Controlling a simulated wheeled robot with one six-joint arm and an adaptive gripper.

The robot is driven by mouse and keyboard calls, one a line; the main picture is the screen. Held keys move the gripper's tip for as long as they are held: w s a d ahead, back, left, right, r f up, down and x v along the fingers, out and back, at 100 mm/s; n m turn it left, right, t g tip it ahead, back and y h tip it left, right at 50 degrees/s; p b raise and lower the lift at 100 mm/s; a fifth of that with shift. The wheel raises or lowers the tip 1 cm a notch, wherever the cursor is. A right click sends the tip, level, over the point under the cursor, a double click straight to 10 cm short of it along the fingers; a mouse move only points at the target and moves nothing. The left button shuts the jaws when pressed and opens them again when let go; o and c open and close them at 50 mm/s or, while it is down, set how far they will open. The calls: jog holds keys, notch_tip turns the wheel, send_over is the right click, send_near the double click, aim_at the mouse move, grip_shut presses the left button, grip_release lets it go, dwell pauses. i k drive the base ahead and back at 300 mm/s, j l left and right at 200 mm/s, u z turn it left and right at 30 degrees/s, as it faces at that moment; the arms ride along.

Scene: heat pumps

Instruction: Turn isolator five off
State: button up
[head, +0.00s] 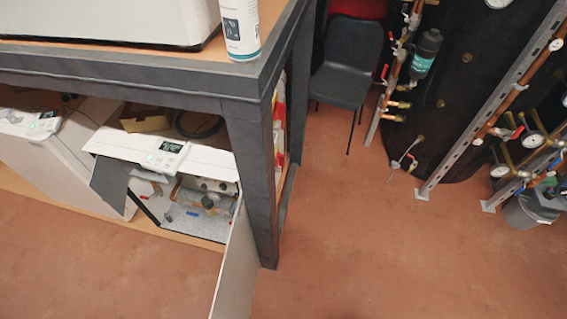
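No label reading isolator five can be made out, so I cannot tell which valve it is. Small lever handles show on the copper pipework at the right, among them a red handle (518,132) and another red handle (384,72). Inside the open white unit (205,158) under the bench, small blue and red parts show, including a blue one (193,213); they are too small to tell apart. My gripper is not in view.
A dark-framed bench (150,88) fills the upper left, with a white spray bottle (240,30) at its corner. The unit's door (236,262) hangs open into the floor space. A black chair (346,65) and a grey bucket (528,212) stand beyond. The reddish floor (350,235) is clear.

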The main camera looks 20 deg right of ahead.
aim_at(281, 158)
jog(key=i+l+u, duration=0.15)
jog(key=u, duration=0.25)
jog(key=i+l+u, duration=0.1)
jog(key=l+u, duration=0.15)
jog(key=u, duration=0.15)
jog(key=l+u, duration=0.2)
jog(key=u, duration=0.15)
jog(key=l+u, duration=0.45)
jog(key=l, duration=2)
jog(key=k+l+z, duration=0.1)
jog(key=k+l, duration=0.25)
jog(key=k+j, duration=0.15)
jog(key=k, duration=0.15)
jog(key=k+j+z, duration=0.1)
jog(key=k, duration=0.2)
